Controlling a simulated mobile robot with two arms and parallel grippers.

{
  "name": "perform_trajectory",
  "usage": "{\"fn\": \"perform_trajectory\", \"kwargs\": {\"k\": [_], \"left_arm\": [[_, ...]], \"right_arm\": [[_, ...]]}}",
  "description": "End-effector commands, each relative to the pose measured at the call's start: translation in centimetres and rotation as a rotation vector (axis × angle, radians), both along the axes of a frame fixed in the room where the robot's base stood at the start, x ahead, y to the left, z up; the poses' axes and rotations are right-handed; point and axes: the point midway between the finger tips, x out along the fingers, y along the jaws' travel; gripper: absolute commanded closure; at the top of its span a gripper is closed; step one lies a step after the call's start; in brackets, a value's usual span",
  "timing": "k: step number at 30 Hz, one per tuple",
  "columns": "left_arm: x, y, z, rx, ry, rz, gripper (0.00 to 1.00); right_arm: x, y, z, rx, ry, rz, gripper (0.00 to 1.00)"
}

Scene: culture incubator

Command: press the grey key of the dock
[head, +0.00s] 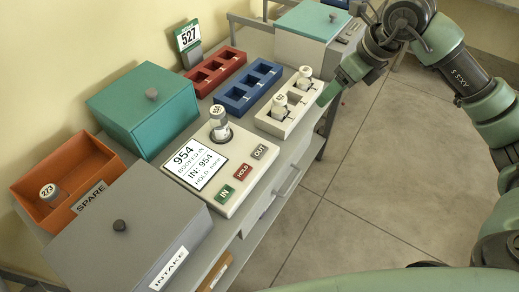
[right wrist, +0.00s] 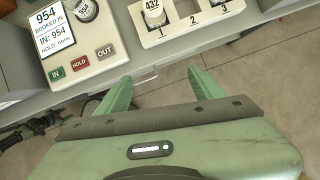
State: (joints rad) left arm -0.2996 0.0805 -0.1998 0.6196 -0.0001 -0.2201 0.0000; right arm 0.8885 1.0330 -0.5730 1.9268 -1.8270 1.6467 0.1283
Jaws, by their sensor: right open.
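The dock (head: 238,150) is a pale panel on the bench with a screen (head: 194,163) reading "954 BOOKED IN, IN: 954, HOLD: none". A capped vial (head: 219,120) stands upright in its round socket. Its grey key (head: 259,152) is marked OUT, beside the red HOLD key (head: 243,171) and green IN key (head: 225,191). The grey key also shows in the right wrist view (right wrist: 104,52). My right gripper (head: 328,94) is open and empty, right of the dock past the bench's front edge; its fingers (right wrist: 160,88) are apart from the keys. My left gripper is not in view.
A white rack (head: 268,122) with two vials stands between the dock and my right gripper. Blue (head: 235,104) and red (head: 196,84) racks lie behind. The grey INTAKE box (head: 150,215), orange SPARE tray (head: 108,180) and teal box (head: 120,108) stand left.

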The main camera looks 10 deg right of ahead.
Motion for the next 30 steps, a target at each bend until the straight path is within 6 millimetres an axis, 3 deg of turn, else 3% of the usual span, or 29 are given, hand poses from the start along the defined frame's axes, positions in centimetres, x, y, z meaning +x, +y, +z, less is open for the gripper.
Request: {"fn": "perform_trajectory", "kwargs": {"k": [1,6,8,30], "left_arm": [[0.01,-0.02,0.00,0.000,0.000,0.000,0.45],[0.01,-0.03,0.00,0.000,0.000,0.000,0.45],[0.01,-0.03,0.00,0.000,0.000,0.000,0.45],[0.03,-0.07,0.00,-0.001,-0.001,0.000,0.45]], "right_arm": [[0.00,0.00,0.00,0.000,0.000,0.000,0.38],[0.00,0.00,0.00,0.000,0.000,0.000,0.86],[0.00,0.00,0.00,0.000,0.000,0.000,1.00],[0.00,0.00,0.00,0.000,0.000,0.000,1.00]]}}
